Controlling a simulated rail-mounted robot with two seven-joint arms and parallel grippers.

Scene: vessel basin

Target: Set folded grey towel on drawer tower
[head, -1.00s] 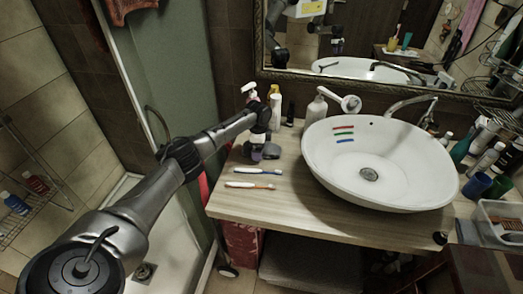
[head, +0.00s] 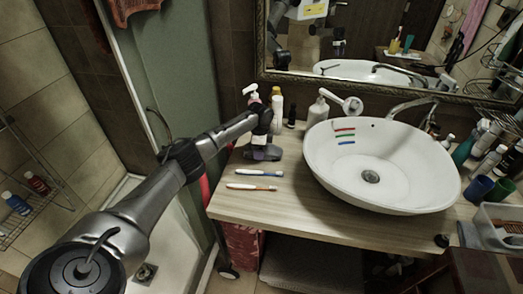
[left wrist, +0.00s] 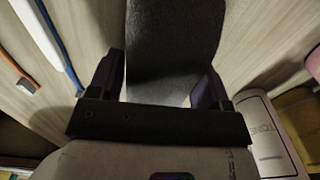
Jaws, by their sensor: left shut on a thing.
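My left gripper (head: 263,152) is low over the left part of the wooden counter. In the left wrist view its two dark fingers (left wrist: 160,85) stand on either side of a dark grey, fabric-like folded piece, which I take as the folded grey towel (left wrist: 172,40). The gripper is shut on it. In the head view the towel shows only as a small dark grey patch at the fingertips, and the gripper hides most of it. I cannot make out the drawer tower for certain. My right gripper is not in view.
Two toothbrushes (head: 258,173) lie just in front of the gripper. Bottles (head: 276,108) stand close behind it. The white basin (head: 385,165) fills the counter's right part, with cups and bottles beyond. The front strip of the counter (head: 300,208) is clear.

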